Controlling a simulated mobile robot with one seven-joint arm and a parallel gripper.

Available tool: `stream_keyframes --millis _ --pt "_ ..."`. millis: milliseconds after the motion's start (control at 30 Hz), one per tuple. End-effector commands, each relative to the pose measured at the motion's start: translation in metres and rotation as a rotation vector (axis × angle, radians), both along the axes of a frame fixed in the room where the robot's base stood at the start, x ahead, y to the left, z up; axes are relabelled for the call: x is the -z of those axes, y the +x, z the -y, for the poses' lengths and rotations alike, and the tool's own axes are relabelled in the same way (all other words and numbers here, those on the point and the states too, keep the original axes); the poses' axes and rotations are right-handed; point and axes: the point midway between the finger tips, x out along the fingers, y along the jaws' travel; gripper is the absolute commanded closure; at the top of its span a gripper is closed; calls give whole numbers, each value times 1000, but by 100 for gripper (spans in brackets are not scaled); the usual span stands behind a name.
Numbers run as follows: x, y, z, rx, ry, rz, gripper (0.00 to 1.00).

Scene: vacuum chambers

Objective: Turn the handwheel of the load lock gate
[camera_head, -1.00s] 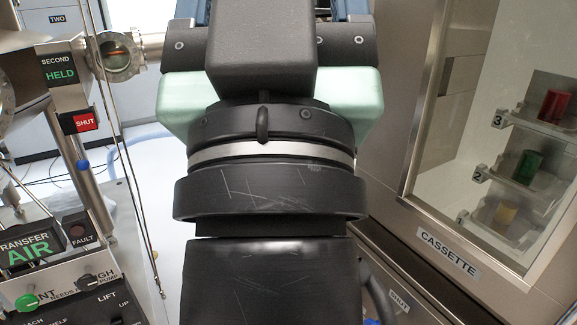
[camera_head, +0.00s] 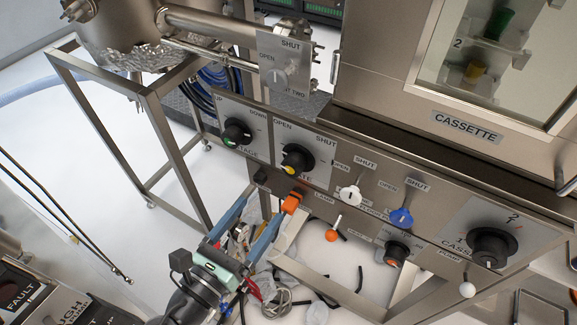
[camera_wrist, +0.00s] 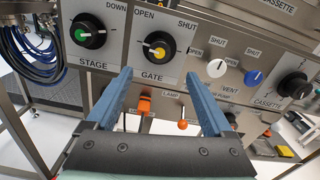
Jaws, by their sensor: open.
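The gate handwheel (camera_head: 294,160) is a black round knob with a yellow centre, on a panel marked OPEN and SHUT. In the wrist view the handwheel (camera_wrist: 158,46) sits above a GATE label, straight ahead beyond the fingertips. My gripper (camera_head: 266,202) has two blue fingers spread apart with nothing between them. It is below and left of the handwheel in the head view, pointing up towards the panel and apart from the wheel. In the wrist view my gripper (camera_wrist: 157,73) frames the panel just under the wheel.
The stage knob (camera_head: 237,133), with a green centre, is left of the gate wheel. An orange part (camera_head: 292,201) sits close to my fingertips. White (camera_head: 350,193) and blue (camera_head: 401,217) valve handles and a cassette knob (camera_head: 491,246) lie to the right. Cables lie below the panel.

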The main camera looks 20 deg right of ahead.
Motion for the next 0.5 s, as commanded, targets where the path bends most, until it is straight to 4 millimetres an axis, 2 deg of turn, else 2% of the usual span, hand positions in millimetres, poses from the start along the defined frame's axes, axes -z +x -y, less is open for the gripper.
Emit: stream_keyframes --millis 167,500 --pt "-2 15 21 4 -7 -2 14" --pt "-2 58 75 3 -4 1 14"
